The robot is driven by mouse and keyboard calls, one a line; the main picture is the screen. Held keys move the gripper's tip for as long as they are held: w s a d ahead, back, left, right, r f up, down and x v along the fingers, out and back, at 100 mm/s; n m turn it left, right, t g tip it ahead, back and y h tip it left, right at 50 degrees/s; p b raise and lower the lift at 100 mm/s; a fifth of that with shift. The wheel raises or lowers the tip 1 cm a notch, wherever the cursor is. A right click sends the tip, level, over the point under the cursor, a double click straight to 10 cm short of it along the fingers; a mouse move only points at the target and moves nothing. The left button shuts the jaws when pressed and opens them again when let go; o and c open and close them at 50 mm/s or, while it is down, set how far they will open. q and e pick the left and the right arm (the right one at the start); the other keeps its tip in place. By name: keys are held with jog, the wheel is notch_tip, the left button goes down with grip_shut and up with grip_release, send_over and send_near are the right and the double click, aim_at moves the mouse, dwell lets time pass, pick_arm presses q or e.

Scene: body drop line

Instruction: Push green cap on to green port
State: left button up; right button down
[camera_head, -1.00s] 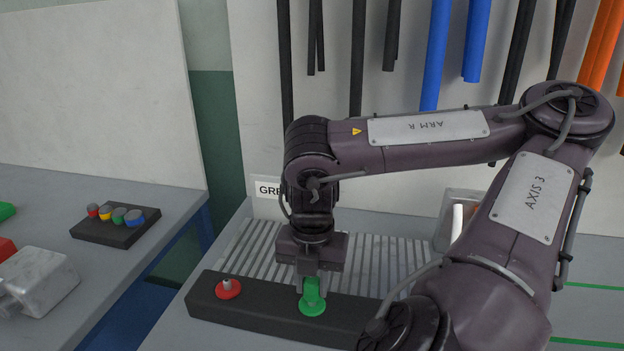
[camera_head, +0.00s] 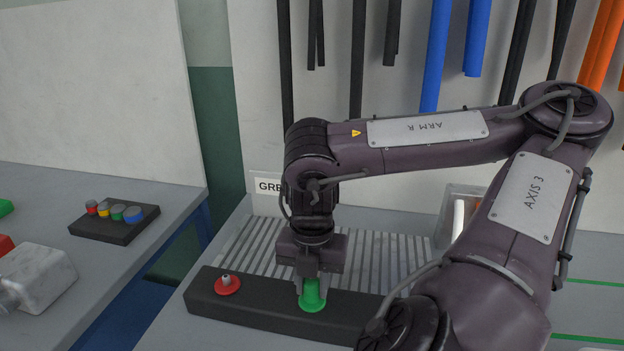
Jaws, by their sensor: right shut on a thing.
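A green cap (camera_head: 313,286) sits low between the fingers of my right gripper (camera_head: 311,286), which is shut on it. The cap is over the green port (camera_head: 312,304), whose round green base shows below it on a dark block (camera_head: 250,311). The fingers partly hide the cap, and I cannot tell whether it is fully seated. My left gripper is not in view.
On the left table, a black holder (camera_head: 115,226) bears several coloured caps. Hoses hang at the back.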

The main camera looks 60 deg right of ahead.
jog(key=shift+f, duration=0.15)
jog(key=c, duration=1)
grip_release()
jog(key=shift+c, duration=0.2)
